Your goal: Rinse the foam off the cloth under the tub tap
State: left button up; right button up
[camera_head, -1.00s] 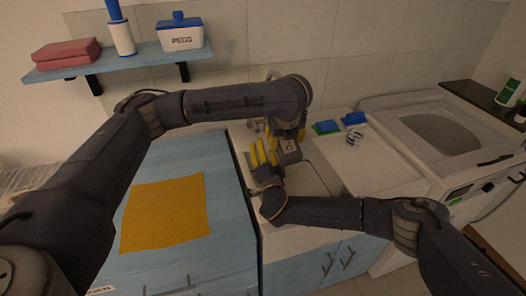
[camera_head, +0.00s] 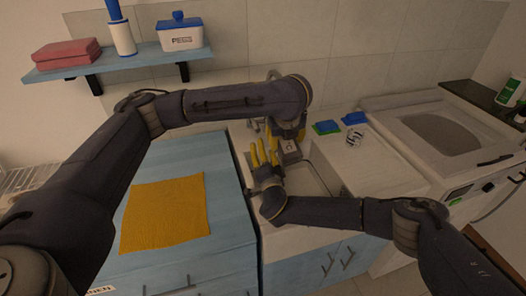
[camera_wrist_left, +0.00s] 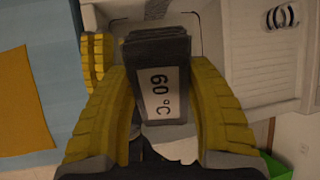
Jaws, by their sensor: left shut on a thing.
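A flat orange-yellow cloth (camera_head: 165,215) lies on the blue cabinet top at the left; no foam can be made out on it. My left gripper (camera_wrist_left: 155,72) is shut on a dark grey block (camera_wrist_left: 157,45) with a "60 °C" label; whether it is part of the tap I cannot tell. In the head view my left gripper (camera_head: 287,138) is over the back of the white tub (camera_head: 318,183). My right gripper (camera_head: 263,153) is at the tub's left side, its yellow fingers upward; their gap and any hold are unclear. The tap is mostly hidden behind my arms.
Green (camera_head: 327,127) and blue (camera_head: 353,118) pads and a striped item (camera_head: 354,138) sit right of the tub. A white washing machine (camera_head: 440,135) stands farther right. A wall shelf (camera_head: 130,60) holds a pegs box (camera_head: 180,35), a bottle and folded red cloths.

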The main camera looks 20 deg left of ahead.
aim_at(285, 145)
pick_arm(q)
jog(key=shift+s+d+r, duration=0.2)
jog(key=shift+s+r, duration=0.45)
jog(key=shift+s, duration=0.15)
jog(key=shift+s+d+r, duration=0.25)
jog(key=shift+s+r, duration=0.45)
jog(key=shift+s, duration=0.1)
jog(key=shift+s+d+r, duration=0.2)
jog(key=shift+s+r, duration=0.45)
jog(key=shift+s, duration=0.15)
